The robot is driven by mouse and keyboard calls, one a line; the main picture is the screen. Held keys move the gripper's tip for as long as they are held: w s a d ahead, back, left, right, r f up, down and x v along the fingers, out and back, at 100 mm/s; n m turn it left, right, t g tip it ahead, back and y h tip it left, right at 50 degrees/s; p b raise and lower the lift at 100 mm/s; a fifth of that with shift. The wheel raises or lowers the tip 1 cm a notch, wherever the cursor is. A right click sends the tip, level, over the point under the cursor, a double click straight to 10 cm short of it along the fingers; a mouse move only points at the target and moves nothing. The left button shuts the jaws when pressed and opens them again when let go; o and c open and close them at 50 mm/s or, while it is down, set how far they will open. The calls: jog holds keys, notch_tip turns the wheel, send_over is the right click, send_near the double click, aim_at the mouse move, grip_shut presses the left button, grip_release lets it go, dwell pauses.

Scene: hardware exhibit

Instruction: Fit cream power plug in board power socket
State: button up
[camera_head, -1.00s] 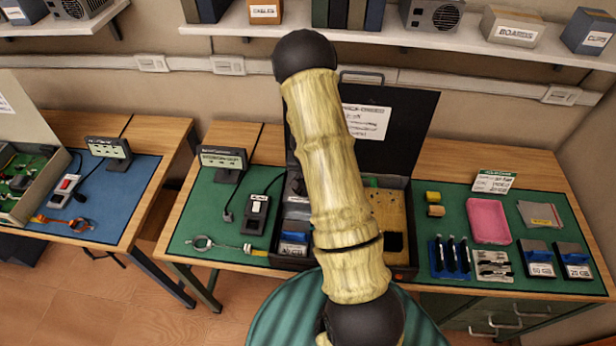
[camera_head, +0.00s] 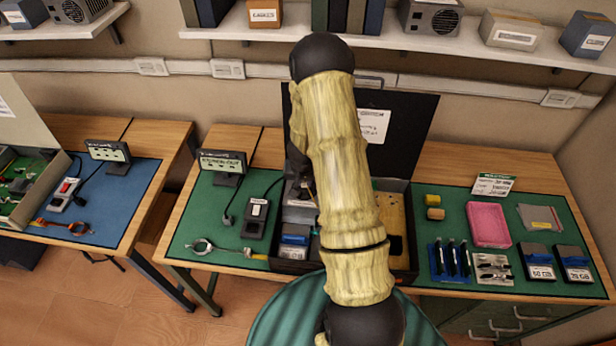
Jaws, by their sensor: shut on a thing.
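My pale, bamboo-like arm (camera_head: 343,165) crosses the middle of the view and covers much of the open black case (camera_head: 408,120). The dark end of my arm with my gripper (camera_head: 303,187) shows in part at the arm's left edge, over the left part of the case. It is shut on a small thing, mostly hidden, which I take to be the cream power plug. A black cord runs toward it from the switch box (camera_head: 257,217). A board, partly seen, lies in the case (camera_head: 393,213) right of my arm. I cannot make out its power socket.
The case lid stands upright behind.

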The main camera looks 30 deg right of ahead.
jog(key=s+a+f+n, duration=0.1)
jog(key=a+n, duration=0.2)
jog(key=a, duration=0.4)
jog(key=s+a+f+n+y+b, duration=0.1)
jog(key=s+a+f+n, duration=0.1)
jog(key=a, duration=0.4)
jog(key=shift+s+a+f+n+y, duration=0.3)
jog(key=shift+a+n, duration=0.1)
jog(key=shift+n, duration=0.2)
jog(key=shift+w, duration=0.2)
